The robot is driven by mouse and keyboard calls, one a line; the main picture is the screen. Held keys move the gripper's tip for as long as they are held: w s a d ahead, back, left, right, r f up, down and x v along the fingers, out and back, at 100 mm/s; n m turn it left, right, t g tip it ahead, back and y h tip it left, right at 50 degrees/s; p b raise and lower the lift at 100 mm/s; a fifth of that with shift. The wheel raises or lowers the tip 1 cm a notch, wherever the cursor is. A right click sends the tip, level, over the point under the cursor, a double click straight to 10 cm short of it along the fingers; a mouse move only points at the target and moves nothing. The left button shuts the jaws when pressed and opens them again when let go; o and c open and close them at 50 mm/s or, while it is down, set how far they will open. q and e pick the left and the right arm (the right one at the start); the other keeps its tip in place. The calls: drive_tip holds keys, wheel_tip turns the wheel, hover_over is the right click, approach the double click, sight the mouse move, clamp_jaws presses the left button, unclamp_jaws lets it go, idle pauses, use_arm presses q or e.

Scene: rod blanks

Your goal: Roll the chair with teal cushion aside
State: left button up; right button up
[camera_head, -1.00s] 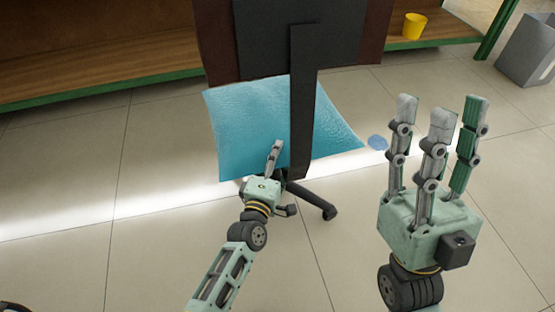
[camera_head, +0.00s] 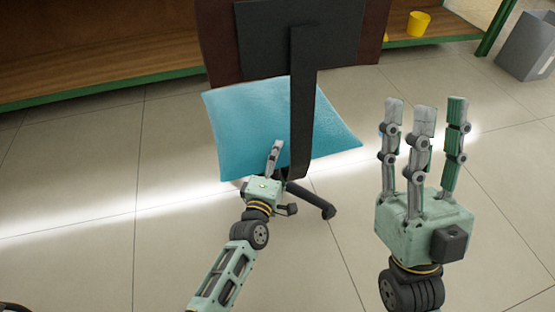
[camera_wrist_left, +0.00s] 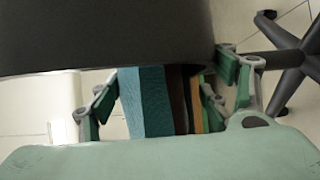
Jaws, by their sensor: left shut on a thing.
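The chair (camera_head: 303,110) stands in the upper middle of the head view, with a dark back, a black upright strip and dark legs below. Its teal cushion (camera_head: 248,120) lies on the seat. My left gripper (camera_head: 275,155) is at the chair's near side, by the lower end of the strip, and shut on the chair. In the left wrist view, a dark part of the chair (camera_wrist_left: 100,35) fills the top and hides what exactly the fingers hold. A teal strip of cushion (camera_wrist_left: 145,100) shows between the fingers. My right gripper (camera_head: 425,115) is open, empty and apart from the chair.
A wooden shelf with a green edge (camera_head: 120,88) runs behind the chair. A yellow cup (camera_head: 419,23) is on its right part. A grey bin (camera_head: 528,45) stands at the far right. The tiled floor is open to the left and right of the chair.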

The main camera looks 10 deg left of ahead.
use_arm(q)
drive_tip(key=shift+a+r, duration=0.1)
drive_tip(key=shift+r, duration=0.4)
drive_tip(key=o, duration=2.2)
drive_tip(key=shift+f, duration=0.1)
drive_tip(key=shift+c, duration=0.2)
drive_tip(key=shift+o, duration=0.2)
drive_tip(key=shift+s+f, duration=0.1)
drive_tip(key=shift+f, duration=0.05)
drive_tip(key=shift+s+f, duration=0.1)
drive_tip(key=shift+s, duration=0.1)
drive_tip(key=s+a, duration=0.2)
drive_tip(key=s, duration=0.9)
drive_tip(key=shift+s, duration=0.25)
